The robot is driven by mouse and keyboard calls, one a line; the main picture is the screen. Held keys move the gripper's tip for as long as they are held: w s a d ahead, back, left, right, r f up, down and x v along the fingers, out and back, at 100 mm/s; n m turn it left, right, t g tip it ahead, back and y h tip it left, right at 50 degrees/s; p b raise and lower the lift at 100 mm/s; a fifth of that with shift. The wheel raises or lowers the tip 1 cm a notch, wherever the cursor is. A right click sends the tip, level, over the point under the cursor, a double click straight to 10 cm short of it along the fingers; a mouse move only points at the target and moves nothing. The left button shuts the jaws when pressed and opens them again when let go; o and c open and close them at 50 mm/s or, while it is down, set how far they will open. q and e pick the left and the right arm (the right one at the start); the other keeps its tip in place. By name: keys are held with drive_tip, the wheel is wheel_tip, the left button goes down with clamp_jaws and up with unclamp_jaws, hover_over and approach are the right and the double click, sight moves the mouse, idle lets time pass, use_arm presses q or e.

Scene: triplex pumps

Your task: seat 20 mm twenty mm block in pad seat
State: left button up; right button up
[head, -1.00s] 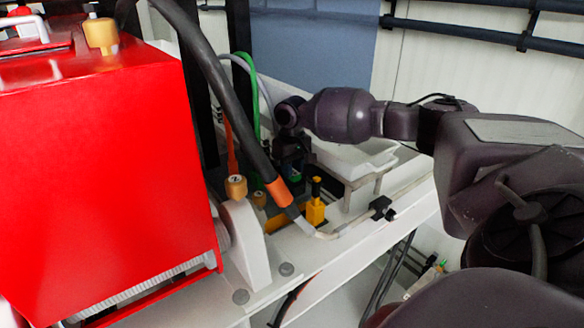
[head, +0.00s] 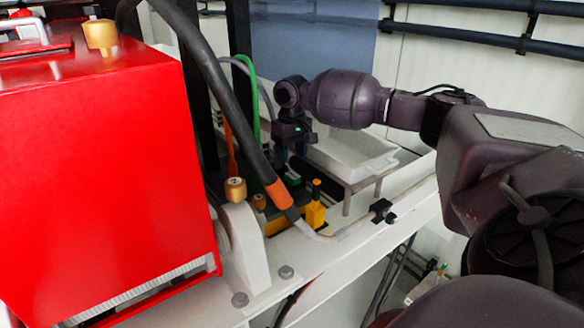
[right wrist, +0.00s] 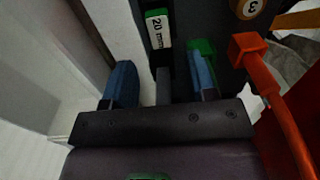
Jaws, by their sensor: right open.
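My right gripper (head: 291,150) hangs over the recess behind the orange-banded hose. Its two blue fingers are apart in the right wrist view (right wrist: 162,78), with nothing gripped between them. The 20 mm block (right wrist: 158,30), dark with a green and white "20 mm" label, lies ahead of the gap between the fingers. A small green patch (head: 293,179) below the gripper in the head view may be its label. The pad seat cannot be made out; whether the block sits in it cannot be told. My left gripper is not in view.
A big red housing (head: 110,170) fills the left. A dark hose (head: 232,110) crosses in front of the work spot. A yellow part (head: 315,212) stands close by, and a white tray (head: 360,158) lies right. An orange-red fitting (right wrist: 250,50) is beside the right finger.

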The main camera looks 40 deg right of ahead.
sight(292, 175)
wheel_tip(292, 175, up, 6)
idle(0.4)
idle(0.5)
